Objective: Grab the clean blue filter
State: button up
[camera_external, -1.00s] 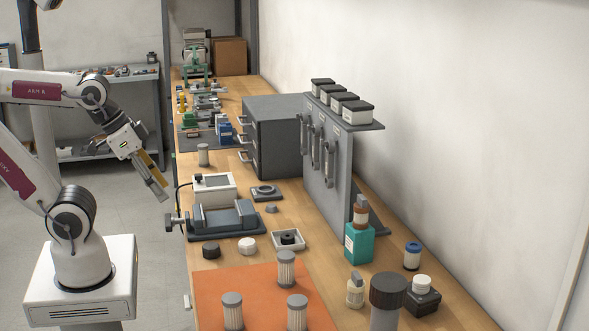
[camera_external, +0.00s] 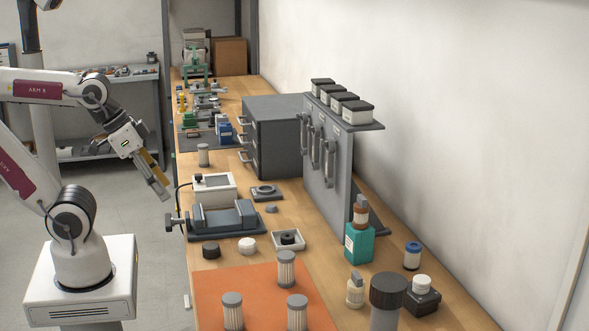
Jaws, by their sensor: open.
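My gripper (camera_external: 166,190) is open and empty. It hangs in the air to the left of the workbench, pointing down and right. Three pleated white filters with grey caps stand upright on the orange mat (camera_external: 237,284): one at the back (camera_external: 286,270), one at the front left (camera_external: 232,314) and one at the front right (camera_external: 297,315). No blue shows clearly on them. A similar small grey-capped cylinder (camera_external: 203,156) stands farther back. I cannot tell which item is the clean blue filter.
A grey vise (camera_external: 225,220) and a white box with a screen (camera_external: 213,189) stand near the bench's left edge. A grey drawer cabinet (camera_external: 277,140) and an upright grey panel (camera_external: 340,170) stand behind. A teal box (camera_external: 359,243) and a dark-capped cylinder (camera_external: 387,300) stand at right.

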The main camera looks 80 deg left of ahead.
jog(key=w+d+r+n+t+h, duration=0.1)
jog(key=w+d+r+n+t, duration=0.35)
jog(key=w, duration=0.85)
jog(key=w+d+r+n+t+h, duration=0.1)
jog(key=w+d+r+n, duration=0.35)
jog(key=w+r, duration=0.6)
jog(key=w+d+r+n+t+h, duration=0.1)
jog(key=w+d+r+n+t, duration=0.3)
jog(key=w, duration=1.2)
jog(key=n+g+y, duration=0.5)
jog(key=n+y, duration=0.7)
jog(key=n, duration=1.9)
send_over(412, 249)
notch_tip(412, 249, down, 31)
jog(key=shift+r, duration=0.1)
jog(key=shift+s+f, duration=0.2)
jog(key=shift+f, duration=0.2)
